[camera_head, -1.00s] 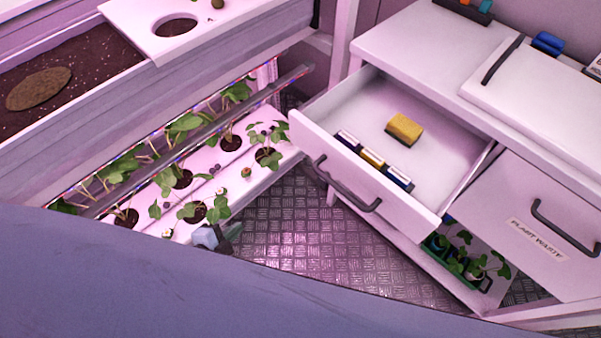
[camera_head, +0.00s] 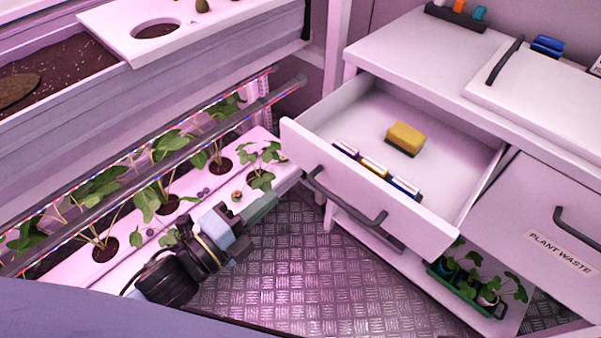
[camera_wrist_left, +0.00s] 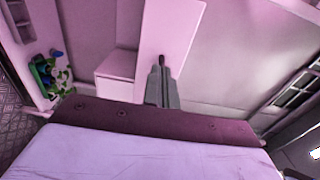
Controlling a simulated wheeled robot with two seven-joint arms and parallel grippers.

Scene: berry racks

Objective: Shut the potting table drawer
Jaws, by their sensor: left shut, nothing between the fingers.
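The potting table drawer (camera_head: 362,195) stands pulled out in the head view, its white front facing lower left. Its dark bar handle (camera_head: 345,207) runs along the front. Inside lie a yellow sponge (camera_head: 405,138) and a row of small coloured boxes (camera_head: 374,167). My left gripper (camera_head: 266,203) is shut and empty, low over the floor and rack edge. It is left of the drawer front and apart from the handle in the picture. In the left wrist view my left gripper (camera_wrist_left: 162,75) points at pale surfaces I cannot identify surely. My right gripper is not in view.
The berry rack (camera_head: 115,255) with several plants and rails lies along the left. A closed plant waste bin front (camera_head: 540,225) is right of the drawer. A green plant tray (camera_head: 462,287) sits on the shelf below. Metal floor (camera_head: 300,265) is clear between.

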